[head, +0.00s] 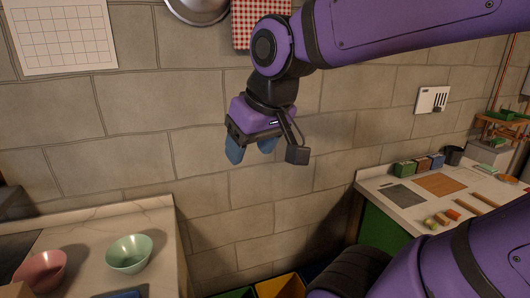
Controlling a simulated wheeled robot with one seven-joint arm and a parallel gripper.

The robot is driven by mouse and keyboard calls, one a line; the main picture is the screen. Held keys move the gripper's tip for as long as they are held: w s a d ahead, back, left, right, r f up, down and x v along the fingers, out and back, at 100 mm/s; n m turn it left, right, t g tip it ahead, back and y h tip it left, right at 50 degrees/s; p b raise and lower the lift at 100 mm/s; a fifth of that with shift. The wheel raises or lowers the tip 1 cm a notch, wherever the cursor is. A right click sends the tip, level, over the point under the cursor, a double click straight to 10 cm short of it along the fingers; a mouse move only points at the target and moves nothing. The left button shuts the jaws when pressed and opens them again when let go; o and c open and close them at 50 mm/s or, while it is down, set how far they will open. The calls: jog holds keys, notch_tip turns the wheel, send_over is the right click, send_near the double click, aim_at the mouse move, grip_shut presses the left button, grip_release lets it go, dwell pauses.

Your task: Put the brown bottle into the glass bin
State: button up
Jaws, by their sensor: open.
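My gripper (250,151), with blue fingers, hangs open and empty in front of the stone wall, high above the floor. I see no brown bottle in this view. At the bottom edge, between the two counters, the tops of a yellow bin (281,287) and a green bin (236,294) show. Most of both bins is cut off by the frame, and I cannot tell which bin is for glass. My gripper is well above the bins and apart from them.
A left counter (98,232) holds a green bowl (128,253) and a pink bowl (40,271). A right counter (389,222) carries small boxes (421,165), a brown board (440,185) and several small blocks. The space before the wall between the counters looks open.

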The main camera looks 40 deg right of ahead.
jog(key=shift+s+n, duration=0.3)
jog(key=shift+s, duration=1.55)
